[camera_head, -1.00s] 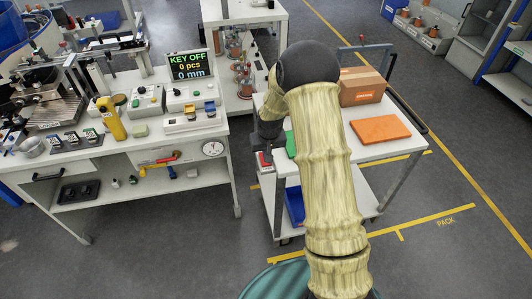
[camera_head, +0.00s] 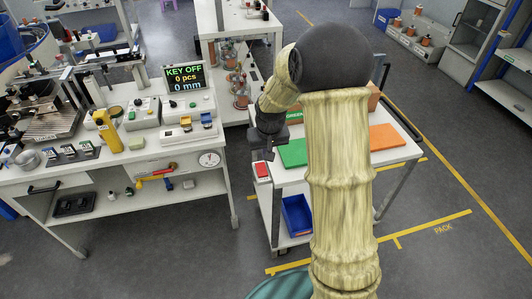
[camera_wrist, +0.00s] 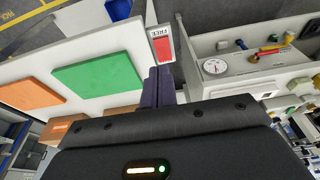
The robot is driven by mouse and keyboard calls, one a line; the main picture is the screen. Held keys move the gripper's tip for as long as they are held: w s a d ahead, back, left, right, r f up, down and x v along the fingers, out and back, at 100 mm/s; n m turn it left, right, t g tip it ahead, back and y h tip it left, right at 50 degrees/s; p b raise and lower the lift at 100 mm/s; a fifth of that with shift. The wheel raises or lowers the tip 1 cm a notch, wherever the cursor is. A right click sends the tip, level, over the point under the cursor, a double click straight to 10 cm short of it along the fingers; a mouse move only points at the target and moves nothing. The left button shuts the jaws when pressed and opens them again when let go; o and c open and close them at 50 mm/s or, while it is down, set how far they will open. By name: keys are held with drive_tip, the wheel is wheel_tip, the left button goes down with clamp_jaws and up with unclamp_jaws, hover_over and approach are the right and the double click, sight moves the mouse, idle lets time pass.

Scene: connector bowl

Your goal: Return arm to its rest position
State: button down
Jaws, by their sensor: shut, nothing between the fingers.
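My arm rises in the middle of the head view, in a pale ribbed cover with a dark elbow. It bends over to the left, and my gripper (camera_head: 265,152) hangs down by the left edge of the white cart. In the wrist view my gripper (camera_wrist: 160,82) has its two dark fingers together, with nothing held. The fingers are in line with a red pad on a white "FREE" plate (camera_wrist: 162,46). In the head view this red pad (camera_head: 262,170) is just below the fingers. I cannot tell the exact gap.
The white cart (camera_head: 345,157) carries a green mat (camera_head: 294,152), an orange mat (camera_head: 386,136) and a cardboard box (camera_head: 374,101) partly behind my arm. A blue bin (camera_head: 297,215) sits on its lower shelf. The workbench (camera_head: 120,163) with instruments stands to the left.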

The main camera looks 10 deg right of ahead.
drive_tip(key=shift+r, duration=0.1)
idle(0.3)
drive_tip(key=s+r+p, duration=0.2)
drive_tip(key=s+r, duration=0.2)
drive_tip(key=s, duration=0.6)
drive_tip(key=s+r+p, duration=0.2)
drive_tip(key=s+r, duration=0.3)
drive_tip(key=s, duration=0.5)
drive_tip(key=shift+s+r+p, duration=0.15)
drive_tip(key=shift+r+p, duration=0.05)
drive_tip(key=shift+p, duration=0.1)
drive_tip(key=shift+s+a, duration=0.1)
drive_tip(key=shift+a, duration=0.05)
